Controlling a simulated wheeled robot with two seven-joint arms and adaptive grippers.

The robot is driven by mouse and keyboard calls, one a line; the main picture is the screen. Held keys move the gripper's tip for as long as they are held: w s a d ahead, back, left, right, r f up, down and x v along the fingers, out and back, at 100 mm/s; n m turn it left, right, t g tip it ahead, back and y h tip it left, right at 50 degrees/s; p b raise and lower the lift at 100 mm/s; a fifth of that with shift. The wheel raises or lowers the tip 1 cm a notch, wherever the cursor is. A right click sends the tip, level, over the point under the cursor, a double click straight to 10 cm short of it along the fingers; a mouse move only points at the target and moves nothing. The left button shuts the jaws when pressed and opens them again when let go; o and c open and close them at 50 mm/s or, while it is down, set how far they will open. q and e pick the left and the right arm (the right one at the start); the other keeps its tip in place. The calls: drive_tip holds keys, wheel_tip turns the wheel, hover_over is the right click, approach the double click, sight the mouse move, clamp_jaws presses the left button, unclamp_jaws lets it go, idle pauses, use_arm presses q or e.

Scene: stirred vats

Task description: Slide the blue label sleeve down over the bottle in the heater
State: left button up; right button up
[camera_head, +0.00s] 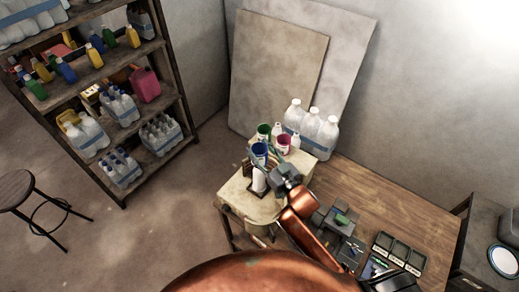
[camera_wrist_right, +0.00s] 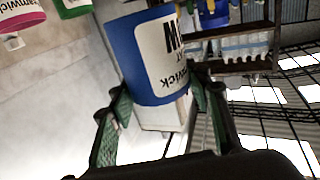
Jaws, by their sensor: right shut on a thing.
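The blue label sleeve (camera_head: 260,149) is a short open cylinder with a white printed panel. It also fills the middle of the right wrist view (camera_wrist_right: 148,62). My right gripper (camera_head: 268,163) is shut on it, with green finger pads on both sides in the wrist view (camera_wrist_right: 160,112). The white bottle (camera_head: 259,181) stands upright in the dark heater (camera_head: 249,188) on the pale stand. The sleeve appears just above the bottle's top; the gripper partly hides where they meet, so I cannot tell whether they touch. My left gripper is not in view.
Large white bottles (camera_head: 318,130) stand at the back. Grey devices (camera_head: 338,221) sit on the wooden table (camera_head: 385,205). A loaded shelf (camera_head: 115,150) is at the left.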

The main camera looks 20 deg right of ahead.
drive_tip(key=shift+f+b, duration=2.1)
drive_tip(key=shift+f, duration=1.6)
drive_tip(key=o, duration=0.8)
drive_tip(key=shift+r, duration=0.15)
wheel_tip(320, 180, up, 10)
drive_tip(key=shift+f, duration=0.2)
drive_tip(key=shift+r, duration=0.1)
drive_tip(key=shift+r, duration=0.1)
